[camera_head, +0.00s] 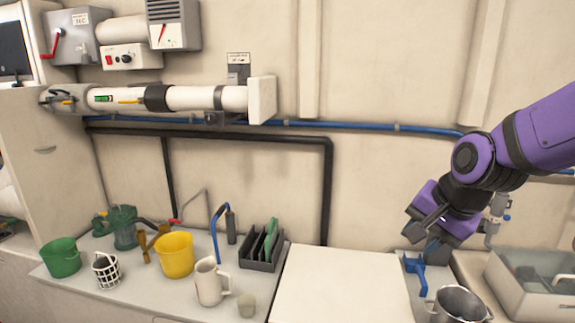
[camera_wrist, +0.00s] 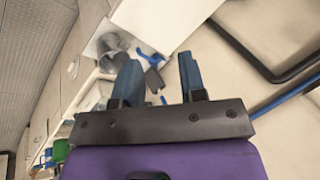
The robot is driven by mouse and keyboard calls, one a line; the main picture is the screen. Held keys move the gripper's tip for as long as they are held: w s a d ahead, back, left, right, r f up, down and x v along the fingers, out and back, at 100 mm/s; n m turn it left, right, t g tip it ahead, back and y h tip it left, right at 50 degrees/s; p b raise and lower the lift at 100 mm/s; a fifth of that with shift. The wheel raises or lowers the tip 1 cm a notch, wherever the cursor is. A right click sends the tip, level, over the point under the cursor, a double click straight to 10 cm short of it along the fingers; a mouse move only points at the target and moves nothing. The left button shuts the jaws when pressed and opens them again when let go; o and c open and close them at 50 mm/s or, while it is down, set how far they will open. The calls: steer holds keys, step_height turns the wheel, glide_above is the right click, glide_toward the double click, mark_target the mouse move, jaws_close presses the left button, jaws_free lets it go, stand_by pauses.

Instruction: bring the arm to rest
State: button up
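My purple arm reaches in from the right in the head view. My gripper (camera_head: 422,238) hangs over the right end of the counter, just above a blue fitting (camera_head: 415,268). In the wrist view my gripper (camera_wrist: 160,78) shows two blue fingers spread apart. Nothing is clearly held between them. A small dark piece shows behind the gap, and it seems to be apart from the fingers. I cannot tell the exact distance from the fingers to the blue fitting.
A metal pot (camera_head: 458,304) stands below my gripper, and a clear-lidded bin (camera_head: 540,280) is to its right. Further left are a yellow bucket (camera_head: 175,256), a white jug (camera_head: 209,283) and a dark rack (camera_head: 262,262).

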steer(key=s+d+r+n+h, duration=0.1)
steer(key=s+d+r+n, duration=0.2)
steer(key=s, duration=0.4)
steer(key=s+d+r+n+h, duration=0.1)
steer(key=s+d+r+n, duration=0.2)
steer(key=s+r+n, duration=0.2)
steer(key=shift+s+d+r+n+t, duration=0.3)
steer(key=shift+s+r+t, duration=0.1)
steer(key=shift+s+r, duration=0.6)
